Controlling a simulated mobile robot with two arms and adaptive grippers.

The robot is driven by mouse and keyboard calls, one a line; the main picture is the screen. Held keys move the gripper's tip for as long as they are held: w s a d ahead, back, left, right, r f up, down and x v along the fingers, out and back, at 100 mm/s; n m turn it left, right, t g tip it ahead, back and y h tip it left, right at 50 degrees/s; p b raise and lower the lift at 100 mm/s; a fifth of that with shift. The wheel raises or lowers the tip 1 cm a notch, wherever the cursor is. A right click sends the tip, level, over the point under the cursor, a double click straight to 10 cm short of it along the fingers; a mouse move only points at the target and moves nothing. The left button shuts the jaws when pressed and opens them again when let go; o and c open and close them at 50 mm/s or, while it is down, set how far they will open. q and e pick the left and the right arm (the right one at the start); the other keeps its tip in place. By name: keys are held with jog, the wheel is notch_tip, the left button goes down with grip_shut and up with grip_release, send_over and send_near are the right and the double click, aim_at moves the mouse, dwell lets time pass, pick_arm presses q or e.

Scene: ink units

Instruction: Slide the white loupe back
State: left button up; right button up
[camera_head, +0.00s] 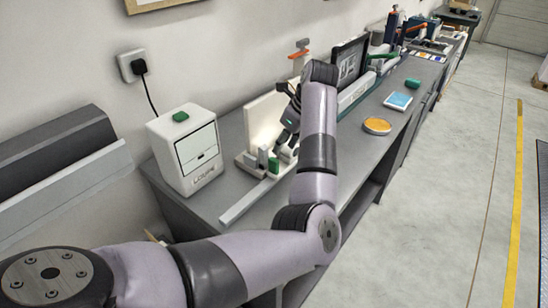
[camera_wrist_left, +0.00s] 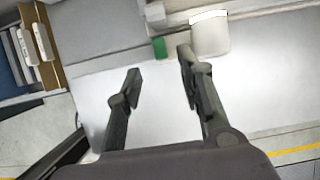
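A white box-shaped unit (camera_head: 187,152) with a front panel and small dark lettering, perhaps "LOUPE", stands at the left end of the grey bench. A pale, rounded cup-like piece (camera_wrist_left: 210,36) shows just beyond the right finger in the left wrist view; I cannot tell whether this is the loupe. My left gripper (camera_head: 285,143) is low over the bench, in front of a white upright panel (camera_head: 263,122). In the left wrist view the gripper (camera_wrist_left: 160,66) has its fingers apart with nothing between them. My right gripper is in neither view.
A small green block (camera_head: 273,165) stands near the left gripper; a green piece (camera_wrist_left: 160,47) shows beyond the fingers. A long grey strip (camera_head: 247,200) lies in front. A round orange-topped disc (camera_head: 377,126) and blue pad (camera_head: 398,101) lie farther right. Another green piece (camera_head: 180,116) sits atop the box.

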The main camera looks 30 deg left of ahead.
aim_at(274, 160)
pick_arm(q)
jog(key=p+x, duration=0.1)
jog(key=x, duration=0.7)
jog(key=shift+s+a+r+p, duration=0.1)
jog(key=shift+p, duration=0.3)
jog(key=shift+a+f, duration=0.2)
jog(key=shift+f, duration=0.5)
jog(key=shift+c, duration=0.4)
grip_shut()
